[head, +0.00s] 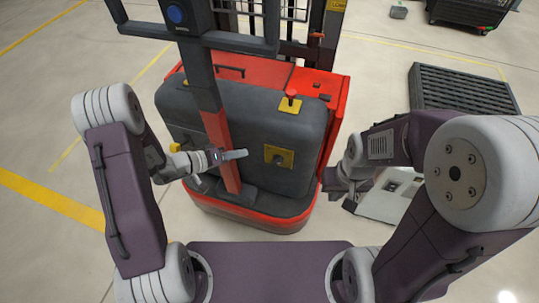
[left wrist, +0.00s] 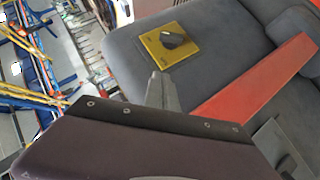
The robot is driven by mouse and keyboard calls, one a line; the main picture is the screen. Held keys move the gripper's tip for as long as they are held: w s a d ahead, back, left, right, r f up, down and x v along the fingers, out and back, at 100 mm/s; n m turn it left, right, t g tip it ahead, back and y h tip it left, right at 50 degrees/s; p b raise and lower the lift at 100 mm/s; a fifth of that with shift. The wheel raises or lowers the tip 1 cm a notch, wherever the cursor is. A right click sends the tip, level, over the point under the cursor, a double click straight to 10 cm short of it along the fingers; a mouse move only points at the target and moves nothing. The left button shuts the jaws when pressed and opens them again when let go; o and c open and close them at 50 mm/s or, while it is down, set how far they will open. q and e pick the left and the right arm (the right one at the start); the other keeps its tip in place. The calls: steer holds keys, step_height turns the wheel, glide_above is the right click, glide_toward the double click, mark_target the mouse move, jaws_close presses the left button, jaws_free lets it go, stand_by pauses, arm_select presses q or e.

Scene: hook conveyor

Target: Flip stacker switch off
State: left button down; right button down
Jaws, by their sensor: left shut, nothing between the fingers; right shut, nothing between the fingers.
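The stacker (head: 240,125) is a red and dark grey machine in the middle of the head view. Its switch (head: 278,157) is a dark rotary knob on a square yellow plate on the grey front cover. In the left wrist view the black knob (left wrist: 173,40) shows clearly on its yellow plate (left wrist: 152,48). My left gripper (head: 244,154) is shut and empty, with its tips pointing at the switch from the left, a short gap away. Its shut fingers also show in the left wrist view (left wrist: 158,80), below the plate. My right gripper (head: 349,203) is shut and empty, right of the stacker.
A red mushroom button (head: 291,95) on a yellow base stands above the switch. A red and grey upright bar (head: 219,135) crosses the cover close to my left gripper. A dark slatted pallet (head: 460,90) lies at right. Open floor lies at left.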

arm_select(q)
step_height(320, 180, down, 3)
steer(key=s+a+n, duration=0.1)
steer(key=s+a, duration=0.1)
glide_toward(273, 161)
steer(key=w+d, duration=0.1)
steer(key=w, duration=0.2)
steer(key=d+f, duration=0.2)
steer(key=shift+d, duration=0.4)
steer(key=shift+s+d+f+b, duration=0.15)
steer(key=shift+d+f+b, duration=0.15)
arm_select(e)
steer(key=shift+s+a+f, duration=0.35)
steer(key=shift+s+a, duration=0.05)
steer(key=shift+s, duration=0.05)
